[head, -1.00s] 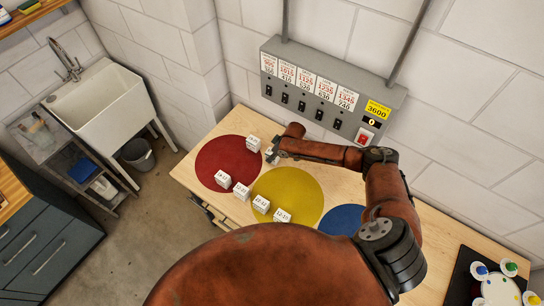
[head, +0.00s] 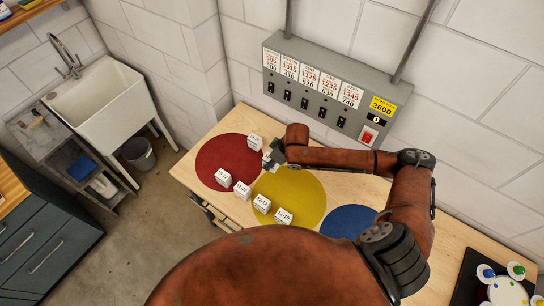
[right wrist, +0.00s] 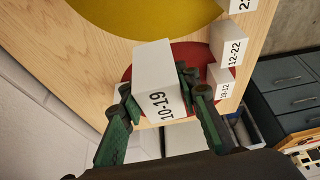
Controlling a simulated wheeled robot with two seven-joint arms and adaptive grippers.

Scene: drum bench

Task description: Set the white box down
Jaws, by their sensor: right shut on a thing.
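My right gripper (head: 273,156) is shut on a white box (right wrist: 157,70), which is marked 10-19 in the right wrist view. In the head view the held box (head: 267,161) is partly hidden by the gripper. It is at the right edge of the red disc (head: 215,150), near the yellow disc (head: 300,185). I cannot tell whether it touches the bench. Another white box (head: 254,142) stands just behind it at the disc's back edge. My left gripper is out of view.
Several white boxes stand in a row along the front, including one on the red disc (head: 222,177) and one on the yellow disc (head: 283,217). A blue disc (head: 345,220) lies to the right. A grey switch panel (head: 330,85) is on the wall behind.

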